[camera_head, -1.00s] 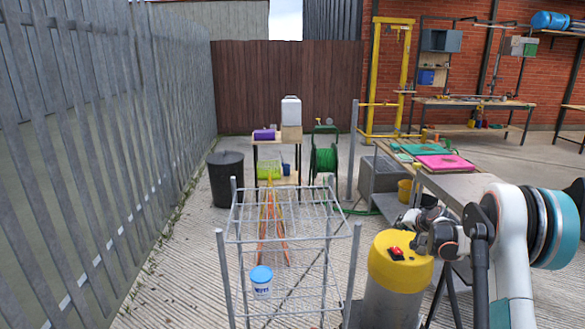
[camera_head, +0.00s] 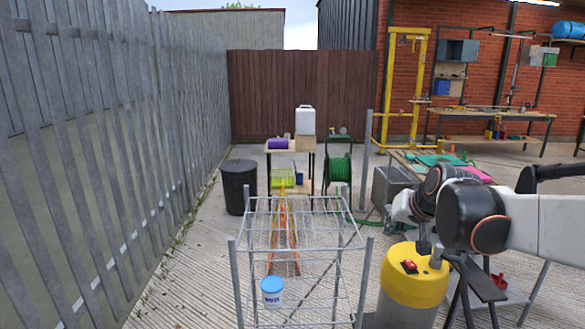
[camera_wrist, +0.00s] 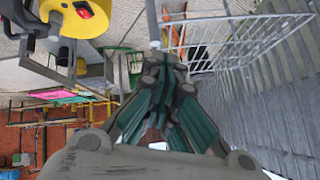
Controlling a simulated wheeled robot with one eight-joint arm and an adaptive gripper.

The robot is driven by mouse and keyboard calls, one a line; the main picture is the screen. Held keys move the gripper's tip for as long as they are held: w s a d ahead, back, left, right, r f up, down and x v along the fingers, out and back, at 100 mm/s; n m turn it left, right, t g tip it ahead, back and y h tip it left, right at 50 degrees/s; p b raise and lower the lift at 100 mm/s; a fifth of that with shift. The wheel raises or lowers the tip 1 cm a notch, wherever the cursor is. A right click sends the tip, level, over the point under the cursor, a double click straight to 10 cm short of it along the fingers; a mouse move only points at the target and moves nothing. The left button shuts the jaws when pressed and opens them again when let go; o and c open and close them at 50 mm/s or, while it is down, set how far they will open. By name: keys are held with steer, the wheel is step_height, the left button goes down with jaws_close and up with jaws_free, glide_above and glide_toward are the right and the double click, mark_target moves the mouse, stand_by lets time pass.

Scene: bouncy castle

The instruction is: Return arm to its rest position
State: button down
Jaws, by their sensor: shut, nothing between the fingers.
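My gripper (camera_wrist: 168,72) shows in the wrist view with its dark green fingers drawn together and nothing between them. In the head view my arm reaches in from the right edge, its white link nearly level. Its black and white joints sit above the yellow-topped drum (camera_head: 415,285). I cannot make out the fingers clearly in the head view. The drum, with a red switch on top, also shows in the wrist view (camera_wrist: 62,22) at the upper left, apart from the fingers.
A wire rack (camera_head: 300,240) holding a white and blue tub (camera_head: 271,291) stands in front. A grey fence (camera_head: 100,150) runs along the left. A black bin (camera_head: 239,188), a small table and a green hose reel (camera_head: 339,167) stand behind. Workbenches are at the right.

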steer(key=s+a+f+n+g, duration=0.1)
steer(key=s+a+f, duration=0.1)
steer(key=s, duration=1.2)
steer(key=s+a+f+n+h, duration=0.1)
steer(key=s+a+f+n, duration=0.1)
steer(key=s, duration=1.3)
step_height(320, 180, down, 3)
steer(key=shift+a+r+g, duration=0.1)
steer(key=shift+a+g, duration=0.3)
steer(key=shift+a, duration=0.1)
